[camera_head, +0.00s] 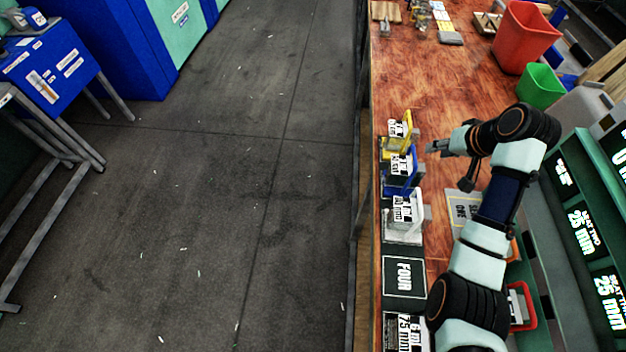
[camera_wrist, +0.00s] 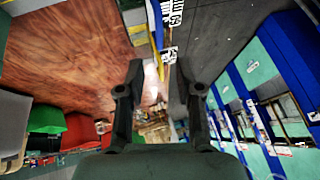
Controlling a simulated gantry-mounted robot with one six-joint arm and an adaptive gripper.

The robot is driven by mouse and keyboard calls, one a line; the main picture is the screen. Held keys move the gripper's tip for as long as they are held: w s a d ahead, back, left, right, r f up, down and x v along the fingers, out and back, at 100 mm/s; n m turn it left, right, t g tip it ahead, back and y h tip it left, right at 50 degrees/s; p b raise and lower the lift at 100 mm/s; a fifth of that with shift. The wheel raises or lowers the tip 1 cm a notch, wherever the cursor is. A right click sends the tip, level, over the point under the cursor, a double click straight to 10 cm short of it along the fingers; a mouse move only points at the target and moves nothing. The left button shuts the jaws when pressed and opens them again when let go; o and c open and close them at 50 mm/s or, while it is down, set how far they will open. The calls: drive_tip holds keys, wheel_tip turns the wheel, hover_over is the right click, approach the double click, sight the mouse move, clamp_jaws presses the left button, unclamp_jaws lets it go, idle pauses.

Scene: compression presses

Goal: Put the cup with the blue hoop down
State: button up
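The cup with the blue hoop (camera_head: 402,172) stands at the left edge of the wooden bench, between a yellow-framed piece (camera_head: 404,130) and a grey-white one (camera_head: 405,218). Its front carries a white printed label. My gripper (camera_head: 433,147) is to the right of it and a little farther up the bench, apart from it. In the wrist view my gripper (camera_wrist: 160,68) has its two fingers spread, with nothing visible held between them. A blue strip (camera_wrist: 155,22) shows at the top of the wrist view, probably the blue hoop.
A black mat marked FOUR (camera_head: 404,277) lies bare nearer along the bench edge. A red bin (camera_head: 523,38) and a green bin (camera_head: 540,86) stand at the back right. Green display panels (camera_head: 585,235) flank the right side. The bench's upper middle (camera_head: 430,75) is clear.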

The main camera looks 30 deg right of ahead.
drive_tip(key=w+a+n+t, duration=0.15)
drive_tip(key=w+a, duration=0.25)
drive_tip(key=a, duration=0.6)
drive_tip(key=w+a+f+n, duration=0.15)
drive_tip(key=w+a, duration=0.25)
drive_tip(key=a, duration=0.5)
drive_tip(key=w+a+n+t, duration=0.15)
drive_tip(key=w+a, duration=0.25)
drive_tip(key=a, duration=0.6)
drive_tip(key=s+a+r+n+t, duration=0.1)
drive_tip(key=s+a+r, duration=0.1)
drive_tip(key=a, duration=0.5)
drive_tip(key=s+a+r+n+t+y, duration=0.1)
drive_tip(key=s+a+r+n, duration=0.1)
drive_tip(key=a, duration=0.6)
drive_tip(key=s+a+r+n+t, duration=0.1)
drive_tip(key=s+a+r, duration=0.1)
drive_tip(key=s+a, duration=0.2)
drive_tip(key=a, duration=0.3)
drive_tip(key=shift+s+a+t+y, duration=0.2)
drive_tip(key=shift+s+t+y, duration=0.1)
drive_tip(key=shift+y, duration=0.1)
drive_tip(key=shift+s, duration=0.1)
